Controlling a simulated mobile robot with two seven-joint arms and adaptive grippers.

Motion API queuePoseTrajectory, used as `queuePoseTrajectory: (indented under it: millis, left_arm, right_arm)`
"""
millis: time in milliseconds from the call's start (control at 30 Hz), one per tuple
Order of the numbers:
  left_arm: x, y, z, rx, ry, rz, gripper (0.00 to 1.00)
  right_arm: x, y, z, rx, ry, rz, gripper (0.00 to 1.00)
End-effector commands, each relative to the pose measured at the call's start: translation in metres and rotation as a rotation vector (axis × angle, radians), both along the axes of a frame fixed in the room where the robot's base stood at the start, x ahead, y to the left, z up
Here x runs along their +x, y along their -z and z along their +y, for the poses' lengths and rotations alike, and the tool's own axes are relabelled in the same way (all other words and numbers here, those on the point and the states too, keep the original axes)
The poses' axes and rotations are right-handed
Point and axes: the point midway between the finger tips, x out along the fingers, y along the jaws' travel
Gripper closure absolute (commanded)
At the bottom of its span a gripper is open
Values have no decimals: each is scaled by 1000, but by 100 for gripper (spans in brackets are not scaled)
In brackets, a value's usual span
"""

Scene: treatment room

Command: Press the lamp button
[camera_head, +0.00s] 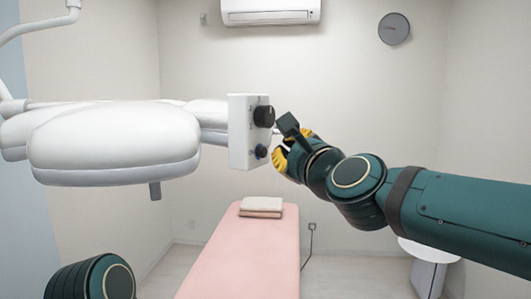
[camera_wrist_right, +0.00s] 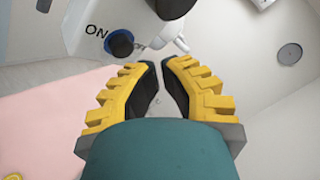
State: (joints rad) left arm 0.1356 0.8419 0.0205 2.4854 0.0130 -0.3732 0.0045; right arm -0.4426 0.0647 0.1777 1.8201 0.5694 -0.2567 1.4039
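The lamp's white control box (camera_head: 241,132) has a large black knob (camera_head: 264,116) above a small blue button (camera_head: 261,151). In the right wrist view the dark blue button (camera_wrist_right: 121,43) sits beside the letters "ON", up and left of my fingertips. My right gripper (camera_head: 282,158) is just right of the box in the head view, near the button's height; contact cannot be told. In the wrist view its yellow fingers (camera_wrist_right: 160,66) nearly meet at the tips, with a narrow empty gap. My left gripper is out of view; only a part of my left arm shows at lower left.
The white lamp head (camera_head: 115,145) hangs left of the box. A pink treatment bed (camera_head: 245,255) with folded towels (camera_head: 261,207) stands below. A small round white table (camera_head: 428,250) is at lower right. The air around the box's right side is otherwise clear.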

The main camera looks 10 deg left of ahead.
Motion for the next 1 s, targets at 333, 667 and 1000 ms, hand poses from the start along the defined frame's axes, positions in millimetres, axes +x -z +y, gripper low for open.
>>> queuePoseTrajectory:
  millis: [333,667,1000]
  left_arm:
    - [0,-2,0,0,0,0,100]
    - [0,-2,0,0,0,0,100]
    - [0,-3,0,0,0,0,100]
  right_arm:
    - [4,0,8,0,-1,0,100]
    - [4,0,8,0,0,0,100]
    - [5,0,11,0,-1,-1,100]
